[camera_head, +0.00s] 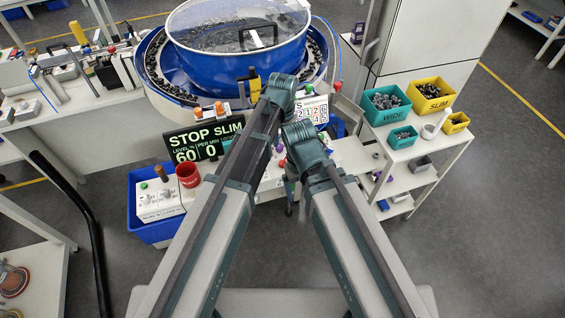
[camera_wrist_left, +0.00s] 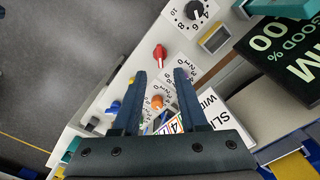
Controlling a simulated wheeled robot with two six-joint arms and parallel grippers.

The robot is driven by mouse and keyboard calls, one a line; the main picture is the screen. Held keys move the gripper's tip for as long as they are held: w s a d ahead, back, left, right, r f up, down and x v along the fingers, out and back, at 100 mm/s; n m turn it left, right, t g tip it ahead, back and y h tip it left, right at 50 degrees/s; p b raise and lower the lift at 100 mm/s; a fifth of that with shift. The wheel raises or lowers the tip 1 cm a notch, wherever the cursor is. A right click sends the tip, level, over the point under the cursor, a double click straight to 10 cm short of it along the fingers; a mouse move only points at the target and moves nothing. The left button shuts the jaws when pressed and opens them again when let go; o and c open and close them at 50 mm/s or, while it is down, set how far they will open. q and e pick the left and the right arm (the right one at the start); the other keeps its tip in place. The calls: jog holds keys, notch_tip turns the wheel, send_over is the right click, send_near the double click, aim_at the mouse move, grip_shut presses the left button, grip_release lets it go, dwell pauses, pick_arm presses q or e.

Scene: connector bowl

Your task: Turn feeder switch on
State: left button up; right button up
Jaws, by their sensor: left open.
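In the left wrist view a pale control panel (camera_wrist_left: 130,85) holds a red switch knob (camera_wrist_left: 159,52), an orange knob (camera_wrist_left: 157,102), a blue knob (camera_wrist_left: 114,107) and a black dial (camera_wrist_left: 194,10). Small labels are not readable, so I cannot tell which knob is the feeder switch. My left gripper (camera_wrist_left: 161,75) is open over the panel. The red knob shows just beyond the fingertips, and the orange knob shows between the fingers. I cannot tell contact or height. In the head view my arms hide much of the panel. My right gripper is not visible.
The blue feeder bowl (camera_head: 240,60) stands behind the panel. A black display (camera_head: 190,140) reads STOP SLIM. A red cup (camera_head: 188,174) and white switch box (camera_head: 158,200) are at left. Several part bins, including the WIDE bin (camera_head: 388,115), stand on a right-hand cart (camera_head: 410,152).

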aim_at(282, 160)
pick_arm(q)
notch_tip(282, 160, down, 8)
jog(key=b, duration=0.6)
jog(key=shift+r, duration=0.2)
jog(key=shift+c, duration=0.3)
grip_shut()
